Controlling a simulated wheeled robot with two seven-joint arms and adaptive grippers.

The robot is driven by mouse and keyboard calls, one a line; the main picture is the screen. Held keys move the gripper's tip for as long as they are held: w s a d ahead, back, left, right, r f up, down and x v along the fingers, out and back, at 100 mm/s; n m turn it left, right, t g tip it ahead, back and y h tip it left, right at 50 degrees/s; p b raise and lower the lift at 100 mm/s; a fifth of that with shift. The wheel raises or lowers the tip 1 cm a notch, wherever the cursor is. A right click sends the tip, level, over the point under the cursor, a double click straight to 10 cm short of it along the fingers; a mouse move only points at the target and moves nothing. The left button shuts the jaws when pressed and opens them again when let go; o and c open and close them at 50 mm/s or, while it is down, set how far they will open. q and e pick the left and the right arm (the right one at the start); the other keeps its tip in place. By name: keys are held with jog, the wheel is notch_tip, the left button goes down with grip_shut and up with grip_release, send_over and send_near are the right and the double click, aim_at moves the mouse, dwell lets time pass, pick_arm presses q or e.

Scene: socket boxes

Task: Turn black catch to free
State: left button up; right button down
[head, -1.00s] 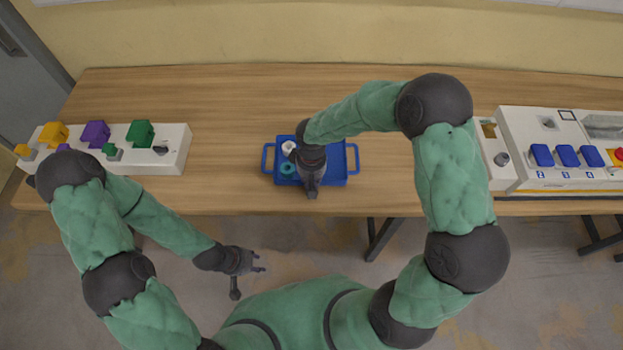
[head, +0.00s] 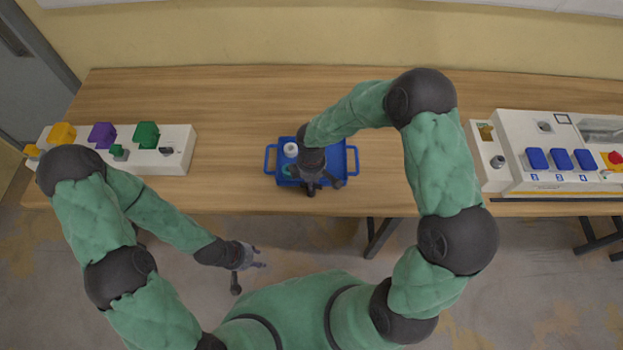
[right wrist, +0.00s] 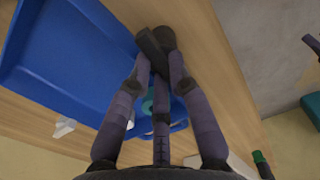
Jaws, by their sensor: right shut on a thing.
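A small black piece (head: 166,151) sits at the right end of the left white socket box; I cannot tell if it is the catch. My right gripper (right wrist: 157,72) is shut on a dark, short bar-like piece (right wrist: 153,48) with a rounded end. In the head view the right gripper (head: 318,186) is over the front part of the blue tray (head: 356,160) and hides part of it. My left gripper (head: 259,258) is open and empty in front of the table, far from both boxes.
The left box (head: 183,134) carries yellow, purple and green plugs. The blue tray holds a white round piece (head: 291,149) and a teal ring (right wrist: 148,105). The right white box (head: 512,133) has blue switches and a red knob (head: 614,158).

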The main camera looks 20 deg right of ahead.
jog(key=shift+n, duration=0.5)
jog(key=c, duration=1.1)
grip_release()
jog(key=shift+c, duration=0.2)
notch_tip(320, 180, up, 12)
